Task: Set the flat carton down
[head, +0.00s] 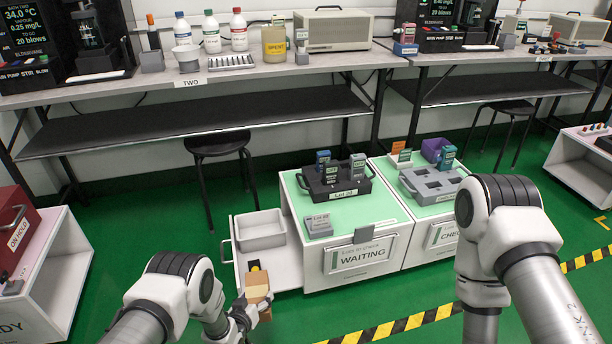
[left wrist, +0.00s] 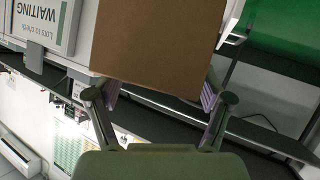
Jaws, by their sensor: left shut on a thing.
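The flat carton (head: 257,287) is a small brown cardboard box, held upright or tilted at the front edge of an open white drawer. My left gripper (head: 247,312) is shut on it. In the left wrist view the carton (left wrist: 155,45) fills the top middle, between the two fingers (left wrist: 158,105). Its underside and any contact with the drawer cannot be made out. My right arm shows at the right of the head view, but its gripper is out of view.
The open drawer (head: 241,275) holds a grey bin (head: 261,231) and a small black and yellow item (head: 254,265). The WAITING cabinet (head: 298,245) stands to its right, with a black tray (head: 350,188) and a grey tester (head: 318,226) on top.

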